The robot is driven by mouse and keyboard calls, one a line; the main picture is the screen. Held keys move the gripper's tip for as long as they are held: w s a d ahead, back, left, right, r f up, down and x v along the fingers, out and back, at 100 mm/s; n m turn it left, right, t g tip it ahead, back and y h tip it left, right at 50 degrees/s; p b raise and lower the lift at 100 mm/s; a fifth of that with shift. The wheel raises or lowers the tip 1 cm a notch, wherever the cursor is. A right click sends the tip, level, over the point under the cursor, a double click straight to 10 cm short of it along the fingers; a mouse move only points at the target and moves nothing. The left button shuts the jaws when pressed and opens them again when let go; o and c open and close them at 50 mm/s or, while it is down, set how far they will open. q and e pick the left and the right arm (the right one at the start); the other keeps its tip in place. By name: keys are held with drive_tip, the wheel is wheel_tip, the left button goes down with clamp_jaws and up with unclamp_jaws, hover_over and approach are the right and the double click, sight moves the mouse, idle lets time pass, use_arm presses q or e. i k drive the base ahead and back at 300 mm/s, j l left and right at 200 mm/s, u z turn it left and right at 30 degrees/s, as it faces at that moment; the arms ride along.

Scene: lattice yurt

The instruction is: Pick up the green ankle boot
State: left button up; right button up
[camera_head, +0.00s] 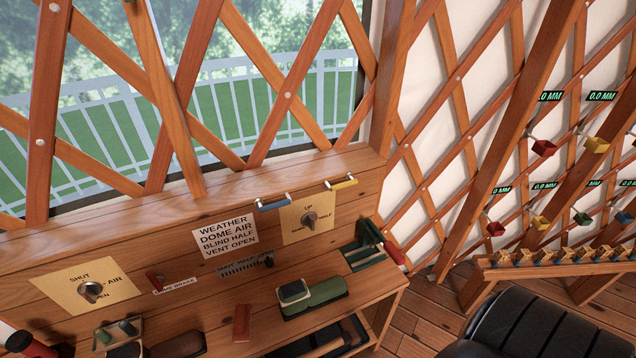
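A green shoe-like object (316,297), which looks like the green ankle boot, lies on the wooden bench at the lower middle of the head view. Its darker, pale-rimmed end (293,290) is at the left, and the longer green part extends right. Nothing is touching it from above. Neither of my grippers shows in the head view. A white, red and black piece at the lower left corner may be part of my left arm; I cannot tell.
A knob panel (88,289) and a sign (226,236) are behind. A black padded seat (545,325) is at lower right.

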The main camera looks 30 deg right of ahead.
sight(296, 299)
drive_tip(key=z, duration=0.95)
drive_tip(key=k+j, duration=0.15)
drive_tip(key=j, duration=0.25)
